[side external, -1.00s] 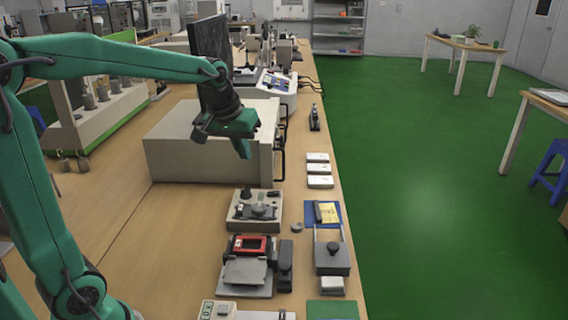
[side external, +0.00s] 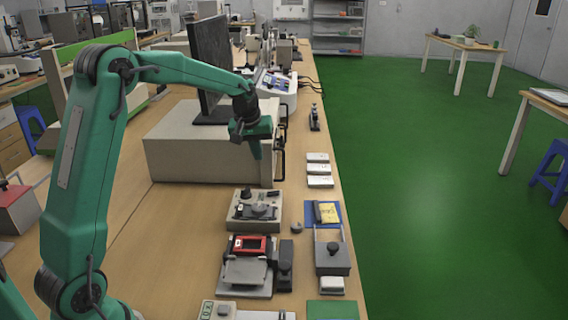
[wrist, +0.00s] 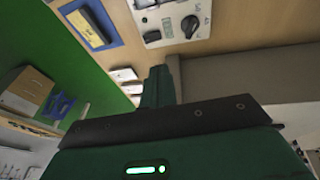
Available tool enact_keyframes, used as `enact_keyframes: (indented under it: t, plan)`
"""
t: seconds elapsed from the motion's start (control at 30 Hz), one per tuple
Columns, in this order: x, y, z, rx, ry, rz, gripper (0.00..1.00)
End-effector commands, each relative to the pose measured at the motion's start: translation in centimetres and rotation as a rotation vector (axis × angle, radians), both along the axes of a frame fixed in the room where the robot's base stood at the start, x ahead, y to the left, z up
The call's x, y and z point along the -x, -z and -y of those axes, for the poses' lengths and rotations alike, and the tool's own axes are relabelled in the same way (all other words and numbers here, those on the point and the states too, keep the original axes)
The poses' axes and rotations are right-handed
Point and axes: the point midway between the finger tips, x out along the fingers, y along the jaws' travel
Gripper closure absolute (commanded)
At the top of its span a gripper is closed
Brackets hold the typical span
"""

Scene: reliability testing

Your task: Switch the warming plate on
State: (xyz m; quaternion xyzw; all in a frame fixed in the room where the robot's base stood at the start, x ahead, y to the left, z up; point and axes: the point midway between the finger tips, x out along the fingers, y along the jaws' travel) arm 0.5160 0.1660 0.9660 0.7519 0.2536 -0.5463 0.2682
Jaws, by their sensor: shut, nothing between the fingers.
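A beige box-shaped device (side external: 254,211) stands on the bench; it has a dark knob (side external: 246,194), a small dark switch-like part (side external: 273,194) and a grey round part on top. It fits a warming plate, but no label is legible. The wrist view shows its panel (wrist: 174,33) at the top, with the black knob (wrist: 189,26) beside printed marks. I cannot tell whether it is on. My gripper (side external: 257,154) is shut and empty, pointing down beside the front of the large beige cabinet, beyond the device and above it. The wrist view shows the shut fingers (wrist: 158,88).
The large beige cabinet (side external: 200,150) with a dark handle stands just behind and left of the gripper. White boxes (side external: 319,169) and a blue mat (side external: 309,222) with a yellow pad lie to the right. A red-framed device (side external: 246,271) stands nearer the camera. The green floor lies right.

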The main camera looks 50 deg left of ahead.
Motion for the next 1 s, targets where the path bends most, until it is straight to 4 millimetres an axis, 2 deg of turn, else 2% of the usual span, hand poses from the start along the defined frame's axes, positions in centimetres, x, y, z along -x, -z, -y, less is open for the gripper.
enact_keyframes:
  t: [0.57, 0.77, 1.0]
  plan:
    - [-0.2, 0.6, -0.2, 0.000, -0.002, -0.001, 1.00]
    - [-0.6, 2.3, -0.4, 0.001, -0.002, -0.003, 1.00]
    - [-1.4, 5.5, -0.9, -0.001, -0.003, -0.004, 1.00]
